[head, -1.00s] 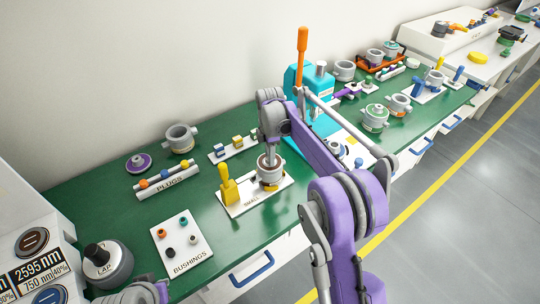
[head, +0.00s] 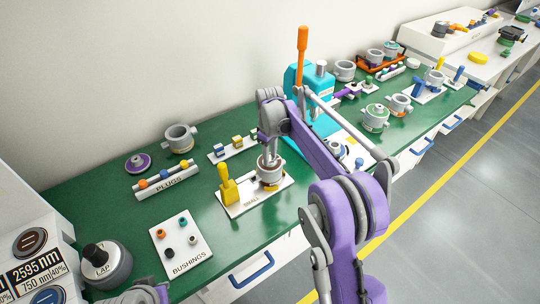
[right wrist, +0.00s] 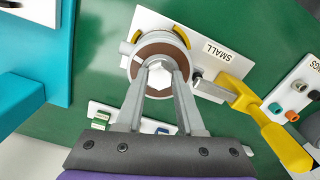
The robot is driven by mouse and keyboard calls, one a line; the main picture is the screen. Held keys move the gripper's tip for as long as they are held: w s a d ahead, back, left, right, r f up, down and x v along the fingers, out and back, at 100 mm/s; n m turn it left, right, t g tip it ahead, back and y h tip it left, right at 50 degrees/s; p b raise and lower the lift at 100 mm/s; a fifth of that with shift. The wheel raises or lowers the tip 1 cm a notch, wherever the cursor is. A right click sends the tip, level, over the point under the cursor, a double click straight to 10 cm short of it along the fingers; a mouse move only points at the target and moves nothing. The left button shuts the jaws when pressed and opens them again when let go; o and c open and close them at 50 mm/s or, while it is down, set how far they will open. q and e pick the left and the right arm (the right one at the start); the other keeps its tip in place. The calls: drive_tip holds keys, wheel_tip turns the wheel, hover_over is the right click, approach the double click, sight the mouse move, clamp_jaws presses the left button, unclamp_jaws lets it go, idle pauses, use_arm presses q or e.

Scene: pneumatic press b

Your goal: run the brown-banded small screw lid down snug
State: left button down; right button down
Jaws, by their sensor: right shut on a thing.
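The small screw lid (right wrist: 143,65), a brown-ringed disc with a pale hexagonal boss, sits on a round grey body with yellow marks in the right wrist view. In the head view the lid (head: 269,161) shows on top of the grey body (head: 271,175), partly covered by my fingers. My right gripper (right wrist: 165,72) is shut on the lid's boss from above; it also shows in the head view (head: 268,152). The body stands on the white plate marked SMALL (head: 243,204). Any gap under the lid cannot be made out.
A yellow-handled tool (head: 228,187) stands close left of the body. The teal press (head: 317,83) with its orange lever rises to the right. The plug rack (head: 166,184) and BUSHINGS plate (head: 183,245) lie left. Green table is clear between them.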

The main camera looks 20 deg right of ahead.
drive_tip(key=m, duration=0.7)
drive_tip(key=shift+r, duration=0.1)
drive_tip(key=m, duration=0.6)
drive_tip(key=shift+m, duration=0.3)
drive_tip(key=m, duration=1)
drive_tip(key=shift+w+m, duration=0.1)
drive_tip(key=shift+m, duration=2.2)
drive_tip(key=c, duration=0.5)
unclamp_jaws()
drive_tip(key=shift+a, duration=0.1)
